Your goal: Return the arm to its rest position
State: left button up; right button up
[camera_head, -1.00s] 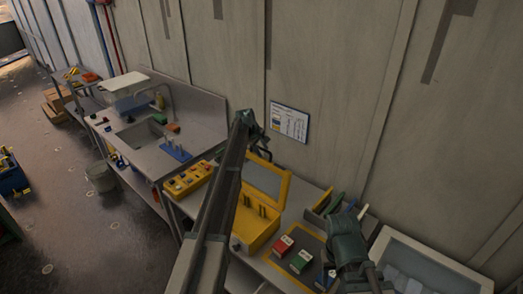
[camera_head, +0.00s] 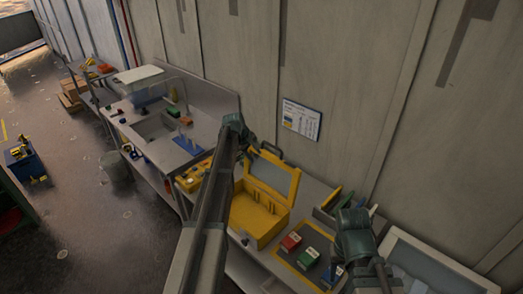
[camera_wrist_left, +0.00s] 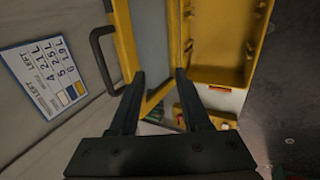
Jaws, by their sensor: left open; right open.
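My left arm rises from the bottom of the head view, and its left gripper (camera_head: 254,148) is up beside the raised lid of the open yellow case (camera_head: 248,218). In the left wrist view the two dark fingers (camera_wrist_left: 160,74) are apart with nothing between them. The yellow case's lid and body (camera_wrist_left: 215,73) fill the view beyond them. My right gripper (camera_head: 358,222) is at the lower right of the head view, above the bench by the dark tray; its fingers are largely hidden.
Red (camera_head: 290,242) and green (camera_head: 309,257) boxes sit on a yellow-edged mat right of the case. A yellow button box (camera_head: 192,178) and a sink bench stand to the left. A chart (camera_head: 301,119) hangs on the wall close behind.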

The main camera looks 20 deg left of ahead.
pick_arm(q)
jog(key=shift+s+a, duration=0.2)
jog(key=shift+s, duration=0.3)
jog(key=s+d+f+m+g+b, duration=0.1)
jog(key=s+d+f+m+b, duration=0.3)
jog(key=s+d+f+b, duration=0.45)
jog(key=s+d+f+m+g+b, duration=0.25)
jog(key=s+d+f+m, duration=0.35)
jog(key=d, duration=0.6)
jog(key=s+d+f+m+y+b, duration=0.1)
jog(key=s+d+f+m+b, duration=0.1)
jog(key=s, duration=0.5)
jog(key=s+d+f+m+g+y+b, duration=0.1)
jog(key=s+d+f+b, duration=0.3)
jog(key=s, duration=0.4)
jog(key=s+d+f+m+y+b, duration=0.1)
jog(key=s+d+f+m+b, duration=0.2)
jog(key=s+b, duration=0.3)
jog(key=shift+s+d+f+m, duration=0.4)
jog(key=shift+s+f+m, duration=0.2)
jog(key=shift+s+f, duration=0.15)
jog(key=shift+w+r, duration=0.1)
